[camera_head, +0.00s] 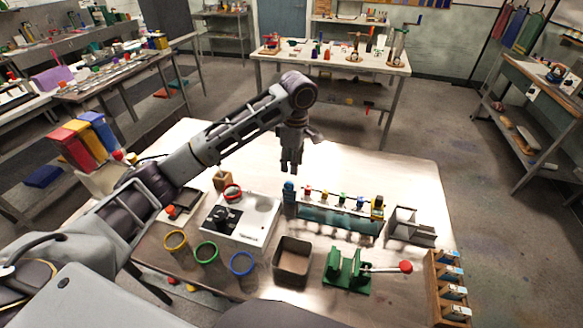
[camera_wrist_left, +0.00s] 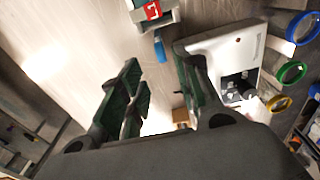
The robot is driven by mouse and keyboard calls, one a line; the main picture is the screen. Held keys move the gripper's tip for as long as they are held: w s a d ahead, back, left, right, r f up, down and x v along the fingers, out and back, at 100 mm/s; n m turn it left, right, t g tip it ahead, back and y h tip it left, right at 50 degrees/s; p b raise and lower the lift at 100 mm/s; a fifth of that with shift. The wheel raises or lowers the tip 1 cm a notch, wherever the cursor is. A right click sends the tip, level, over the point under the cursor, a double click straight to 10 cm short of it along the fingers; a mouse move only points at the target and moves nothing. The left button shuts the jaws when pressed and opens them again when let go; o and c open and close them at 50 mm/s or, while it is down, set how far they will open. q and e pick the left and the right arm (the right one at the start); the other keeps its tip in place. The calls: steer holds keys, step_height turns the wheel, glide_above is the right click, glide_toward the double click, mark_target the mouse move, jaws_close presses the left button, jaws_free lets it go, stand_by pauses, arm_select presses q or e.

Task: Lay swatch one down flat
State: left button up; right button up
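I cannot pick out swatch one for certain in either view. My left gripper (camera_head: 290,168) points down over the bare back part of the table (camera_head: 390,165), behind the rack of coloured stoppers (camera_head: 338,214). In the left wrist view its two green-padded fingers (camera_wrist_left: 162,85) stand apart with nothing seen between them. No cloth hangs from the gripper. Yellow (camera_head: 176,240), green (camera_head: 206,252) and blue (camera_head: 241,263) rimmed buckets stand at the front left. My right gripper is not in view.
A brown open box (camera_head: 292,262), a green press (camera_head: 346,272) with a red-knobbed lever and a wooden rack (camera_head: 440,290) line the front. The back right of the table is clear.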

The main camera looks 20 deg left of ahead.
arm_select(q)
steer(key=shift+d+r+p, duration=0.1)
steer(key=shift+r+p, duration=0.25)
steer(key=shift+r, duration=1.45)
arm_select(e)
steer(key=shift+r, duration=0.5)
arm_select(q)
steer(key=shift+o, duration=0.6)
